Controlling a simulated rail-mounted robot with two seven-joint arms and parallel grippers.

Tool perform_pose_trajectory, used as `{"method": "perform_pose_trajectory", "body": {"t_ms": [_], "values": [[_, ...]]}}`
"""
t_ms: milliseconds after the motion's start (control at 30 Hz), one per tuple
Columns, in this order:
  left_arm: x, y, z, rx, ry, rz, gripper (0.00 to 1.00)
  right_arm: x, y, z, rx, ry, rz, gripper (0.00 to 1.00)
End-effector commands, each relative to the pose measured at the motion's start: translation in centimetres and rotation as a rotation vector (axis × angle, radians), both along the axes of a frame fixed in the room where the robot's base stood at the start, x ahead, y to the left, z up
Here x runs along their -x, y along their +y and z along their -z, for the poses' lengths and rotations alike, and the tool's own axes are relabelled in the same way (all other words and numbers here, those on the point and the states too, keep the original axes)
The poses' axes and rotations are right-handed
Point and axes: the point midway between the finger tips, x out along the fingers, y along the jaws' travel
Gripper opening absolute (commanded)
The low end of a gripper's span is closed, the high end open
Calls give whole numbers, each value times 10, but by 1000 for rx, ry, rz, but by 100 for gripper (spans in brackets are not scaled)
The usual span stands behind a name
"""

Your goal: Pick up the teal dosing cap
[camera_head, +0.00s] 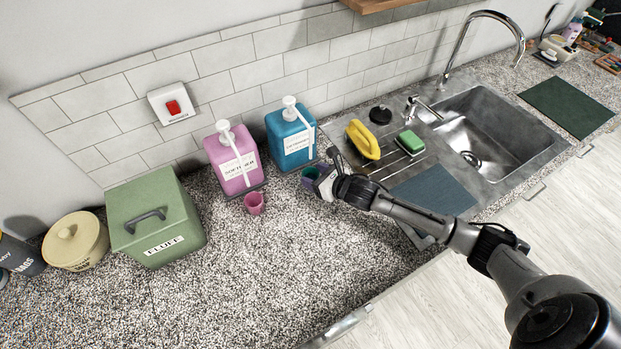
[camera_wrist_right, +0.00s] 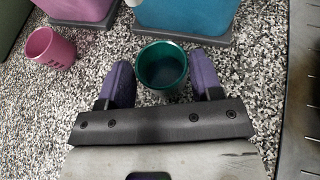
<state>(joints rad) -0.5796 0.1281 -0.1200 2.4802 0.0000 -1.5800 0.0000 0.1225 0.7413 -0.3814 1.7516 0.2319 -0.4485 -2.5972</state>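The teal dosing cap (camera_wrist_right: 162,67) is a small open cup. It stands upright on the speckled counter in front of the blue detergent dispenser (camera_head: 290,136). In the head view the cap (camera_head: 309,174) is partly hidden by my right gripper (camera_head: 321,181). In the wrist view my right gripper (camera_wrist_right: 163,85) is open, with one purple finger on each side of the cap. Gaps seem to show between the fingers and the cap. My left gripper is in neither view.
A pink cup (camera_head: 254,203) stands to the left, in front of the pink softener dispenser (camera_head: 232,158). A green box (camera_head: 155,220) is farther left. A metal drying rack and sink (camera_head: 490,125) lie to the right. The front counter (camera_head: 270,290) is clear.

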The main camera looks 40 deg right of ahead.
Motion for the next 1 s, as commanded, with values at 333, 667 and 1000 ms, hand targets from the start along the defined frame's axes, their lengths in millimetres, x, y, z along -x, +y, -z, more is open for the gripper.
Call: {"method": "perform_pose_trajectory", "body": {"t_ms": [333, 667, 1000], "values": [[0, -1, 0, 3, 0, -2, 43, 0, 0, 0, 0, 0, 0, 31], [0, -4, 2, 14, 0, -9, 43, 0, -1, -6, 2, -2, -1, 31], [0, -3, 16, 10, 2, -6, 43, 5, -13, -45, 8, 0, 1, 31]]}}
